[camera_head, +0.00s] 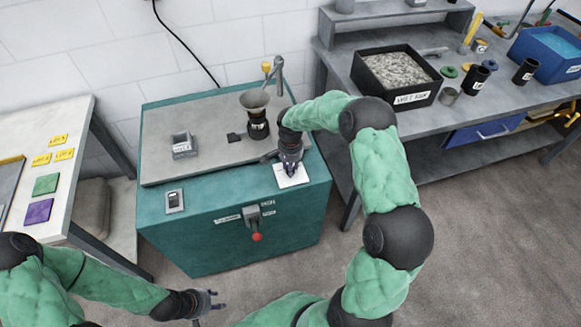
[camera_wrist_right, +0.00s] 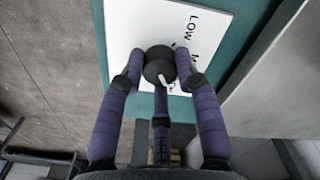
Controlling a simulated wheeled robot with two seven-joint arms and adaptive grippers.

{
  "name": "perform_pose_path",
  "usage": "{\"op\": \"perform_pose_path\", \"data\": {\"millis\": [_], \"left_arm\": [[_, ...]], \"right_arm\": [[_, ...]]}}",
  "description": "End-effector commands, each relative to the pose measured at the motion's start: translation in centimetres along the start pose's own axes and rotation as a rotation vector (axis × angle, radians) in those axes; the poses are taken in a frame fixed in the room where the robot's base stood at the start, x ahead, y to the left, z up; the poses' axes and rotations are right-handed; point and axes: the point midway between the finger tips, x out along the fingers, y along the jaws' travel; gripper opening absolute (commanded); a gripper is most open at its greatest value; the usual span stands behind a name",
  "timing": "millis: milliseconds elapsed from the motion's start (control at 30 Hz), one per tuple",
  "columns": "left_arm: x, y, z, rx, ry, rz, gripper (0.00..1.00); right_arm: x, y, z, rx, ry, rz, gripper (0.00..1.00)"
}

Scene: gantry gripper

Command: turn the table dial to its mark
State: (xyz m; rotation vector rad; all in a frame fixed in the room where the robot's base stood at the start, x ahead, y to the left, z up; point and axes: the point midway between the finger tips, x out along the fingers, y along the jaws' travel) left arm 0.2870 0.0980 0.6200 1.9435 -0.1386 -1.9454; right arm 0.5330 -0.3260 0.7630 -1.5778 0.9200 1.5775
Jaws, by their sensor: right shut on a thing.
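The dial (camera_wrist_right: 158,62) is a round black knob with a white pointer line, on a white plate (camera_wrist_right: 130,30) lettered "LOW" plus a second, partly covered label. In the right wrist view the pointer line aims toward the bottom of the picture, slightly right. My right gripper (camera_wrist_right: 160,78) has its purple fingers closed around the knob. In the head view the right gripper (camera_head: 290,166) is over the white plate (camera_head: 293,177) at the cabinet's front right corner and hides the dial. My left gripper (camera_head: 217,300) hangs low in front of the cabinet, fingers apart and empty.
The plate is on a teal cabinet (camera_head: 180,205) with a grey top. A funnel stand (camera_head: 257,122), a small grey box (camera_head: 182,145) and a red-knobbed lever (camera_head: 256,237) are on it. A workbench (camera_head: 440,120) stands right, a table (camera_head: 75,120) left.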

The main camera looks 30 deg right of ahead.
Motion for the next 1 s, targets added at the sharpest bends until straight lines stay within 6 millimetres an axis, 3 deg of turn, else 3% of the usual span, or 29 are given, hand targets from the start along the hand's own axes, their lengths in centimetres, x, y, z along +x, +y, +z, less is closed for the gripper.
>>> {"op": "perform_pose_path", "data": {"millis": [633,667,700,733,1000], "left_arm": [[0.07,-0.02,0.00,0.000,0.000,0.000,0.40],[0.07,-0.02,0.00,0.000,0.000,0.000,0.40],[0.07,-0.02,0.00,0.000,0.000,0.000,0.40],[0.07,-0.02,0.00,0.000,0.000,0.000,0.40],[0.06,-0.02,0.00,0.000,0.000,0.000,0.40]], "right_arm": [[0.10,0.03,0.12,0.047,-0.003,0.001,0.00],[0.09,0.02,0.12,0.047,-0.003,0.001,0.41],[0.09,0.02,0.11,0.047,-0.002,0.001,0.53],[0.09,0.02,0.11,0.047,-0.002,0.001,0.56],[0.03,0.00,0.04,0.046,-0.001,0.000,0.56]]}}
